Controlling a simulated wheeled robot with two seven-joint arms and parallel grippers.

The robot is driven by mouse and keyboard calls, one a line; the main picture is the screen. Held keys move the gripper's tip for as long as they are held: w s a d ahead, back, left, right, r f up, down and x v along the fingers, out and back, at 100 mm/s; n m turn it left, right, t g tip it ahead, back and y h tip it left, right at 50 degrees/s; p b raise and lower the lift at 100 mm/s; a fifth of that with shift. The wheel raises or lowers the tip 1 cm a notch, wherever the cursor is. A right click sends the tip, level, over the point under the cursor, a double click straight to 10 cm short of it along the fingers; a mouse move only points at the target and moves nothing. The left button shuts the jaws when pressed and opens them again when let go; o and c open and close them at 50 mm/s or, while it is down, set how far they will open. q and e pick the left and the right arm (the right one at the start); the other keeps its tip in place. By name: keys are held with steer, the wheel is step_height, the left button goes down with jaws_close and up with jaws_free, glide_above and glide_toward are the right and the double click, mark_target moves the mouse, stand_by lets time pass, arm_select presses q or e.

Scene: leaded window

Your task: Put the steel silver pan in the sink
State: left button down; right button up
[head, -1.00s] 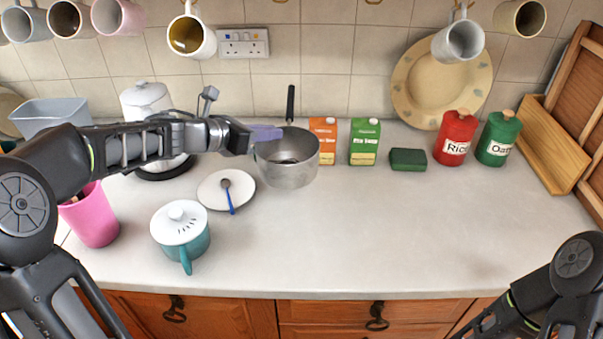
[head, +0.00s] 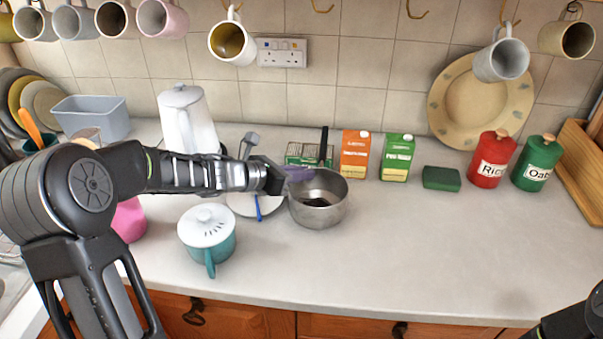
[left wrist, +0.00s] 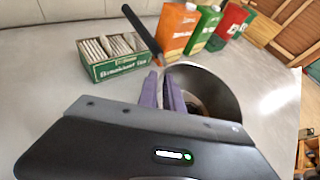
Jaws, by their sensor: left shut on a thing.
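The steel silver pan (head: 320,203) is a round pot with a dark handle pointing toward the wall. My left gripper (head: 300,174) has its purple fingers shut on the pan's left rim. The left wrist view shows the fingers (left wrist: 163,92) at the rim, with the pan (left wrist: 212,88) to their right and partly hidden by the gripper body. The pan looks nearly level; I cannot tell how far it is above the counter. A pale metal surface at the far left edge may be the sink (head: 10,282), mostly hidden by my arm.
A teal lidded pot (head: 207,240) and a white plate (head: 240,206) stand left of the pan. A green tea box (head: 300,155) and cartons (head: 354,155) are behind it. A white kettle (head: 187,120) and pink cup (head: 129,221) are near my left arm. The counter's right front is clear.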

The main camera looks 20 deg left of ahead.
arm_select(q)
steer(key=shift+r, duration=0.1)
steer(key=c, duration=1.5)
jaws_free()
steer(key=v, duration=1.2)
steer(key=shift+b, duration=0.4)
steer(key=shift+c, duration=0.2)
